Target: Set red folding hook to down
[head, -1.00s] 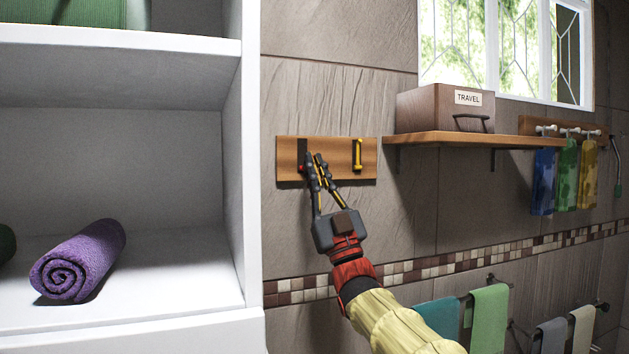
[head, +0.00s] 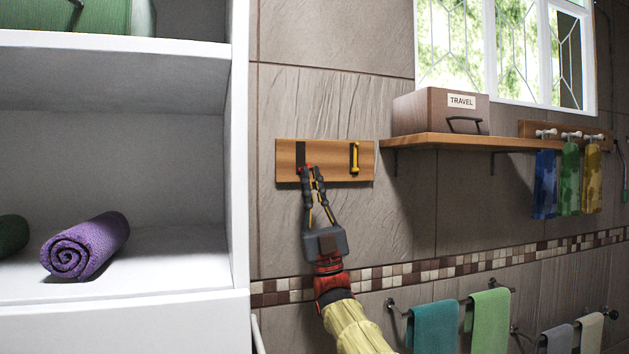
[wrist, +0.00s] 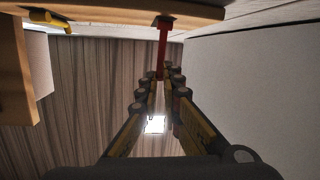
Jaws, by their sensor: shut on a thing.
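The red folding hook (wrist: 162,47) is on a dark mount (head: 300,155) at the left of a wooden board (head: 328,160) on the wall. In the wrist view it sticks out from the board, with its free end between my fingertips. In the head view my fingertips hide most of it. My gripper (head: 311,169) reaches up from below and is shut on the hook's end; its fingertips also show in the wrist view (wrist: 162,76). A yellow hook (head: 354,158) is on the right of the same board.
A white shelf unit (head: 240,150) with a rolled purple towel (head: 85,245) stands close on the left. A wooden shelf (head: 455,141) bearing a TRAVEL box (head: 440,112) juts out on the right. Towels (head: 433,325) hang low at right.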

